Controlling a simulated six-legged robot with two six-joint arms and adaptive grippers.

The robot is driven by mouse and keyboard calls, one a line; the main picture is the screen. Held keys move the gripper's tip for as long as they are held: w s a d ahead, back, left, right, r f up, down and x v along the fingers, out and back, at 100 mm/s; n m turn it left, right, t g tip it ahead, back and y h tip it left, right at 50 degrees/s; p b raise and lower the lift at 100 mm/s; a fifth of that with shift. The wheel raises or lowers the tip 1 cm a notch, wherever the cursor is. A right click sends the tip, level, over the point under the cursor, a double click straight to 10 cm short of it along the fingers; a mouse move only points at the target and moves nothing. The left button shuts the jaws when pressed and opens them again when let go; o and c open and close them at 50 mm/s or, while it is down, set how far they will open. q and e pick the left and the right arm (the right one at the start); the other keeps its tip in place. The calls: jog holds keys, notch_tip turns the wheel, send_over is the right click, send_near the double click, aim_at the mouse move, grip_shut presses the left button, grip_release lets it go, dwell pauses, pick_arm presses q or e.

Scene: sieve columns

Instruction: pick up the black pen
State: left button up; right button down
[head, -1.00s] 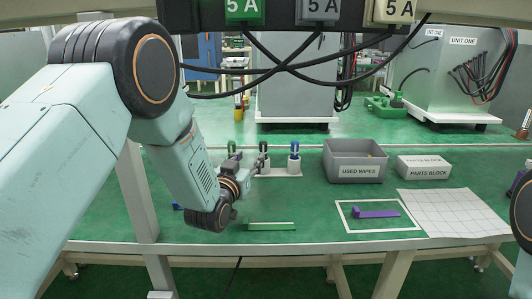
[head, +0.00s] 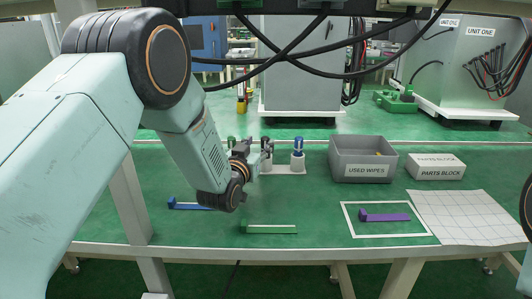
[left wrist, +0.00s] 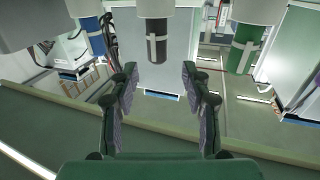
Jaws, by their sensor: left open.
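The black pen (left wrist: 157,46) stands in a white cup in the left wrist view, where the scene appears upside down. It is between a blue pen (left wrist: 92,36) and a green pen (left wrist: 244,48). My left gripper (left wrist: 159,72) is open and empty, with its two fingertips apart and lined up either side of the black pen's end. The pen seems just beyond the tips; contact cannot be told. In the head view my left gripper (head: 255,149) is at the pen rack (head: 288,169) and partly hides the black pen. My right gripper is out of view.
A grey "USED WIPES" bin (head: 362,160) and a white "PARTS BLOCK" box (head: 435,167) stand right of the rack. Blue (head: 190,206), green (head: 270,229) and purple (head: 384,216) pieces lie nearer the front edge. A gridded sheet (head: 470,217) lies at right.

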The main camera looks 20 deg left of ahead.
aim_at(265, 137)
pick_arm(q)
jog(key=w+b, duration=0.1)
jog(key=w, duration=0.2)
jog(key=shift+w+d+b, duration=0.15)
jog(key=shift+w+b, duration=0.25)
jog(key=shift+w+d, duration=0.1)
jog(key=shift+w, duration=0.65)
jog(key=shift+s, duration=0.1)
grip_shut()
